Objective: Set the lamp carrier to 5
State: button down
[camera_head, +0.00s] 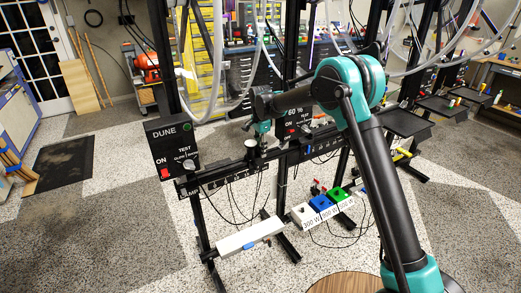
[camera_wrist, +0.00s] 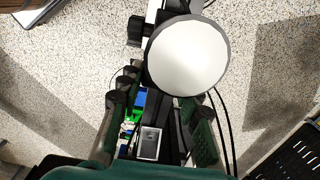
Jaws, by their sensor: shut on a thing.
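The rail (camera_head: 225,177) is a black bar with pale scale marks, running from the DUNE box toward the right. The lamp carrier (camera_head: 252,153) appears to be the dark block with a round silver top on this rail, near its middle. My gripper (camera_head: 263,131) reaches down to the carrier from above. Its dark green fingers (camera_wrist: 157,98) are shut on the carrier, just below the disc in the picture. The exact contact and the scale number at the carrier are hidden or too small to read.
The DUNE box (camera_head: 173,148) with a red switch stands at the rail's left end. A 60 % box (camera_head: 297,121) is behind my arm. A white bar (camera_head: 249,236) sits low in front. White, blue and green (camera_head: 338,194) watt-labelled boxes and loose cables lie below the rail.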

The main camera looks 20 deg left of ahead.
jog(key=s+a, duration=0.6)
jog(key=s, duration=0.1)
jog(key=shift+s+a, duration=0.25)
jog(key=shift+s, duration=0.05)
jog(key=c, duration=1)
grip_release()
jog(key=shift+c, duration=0.2)
notch_tip(320, 180, up, 8)
jog(key=shift+f, duration=0.25)
jog(key=shift+c, duration=0.5)
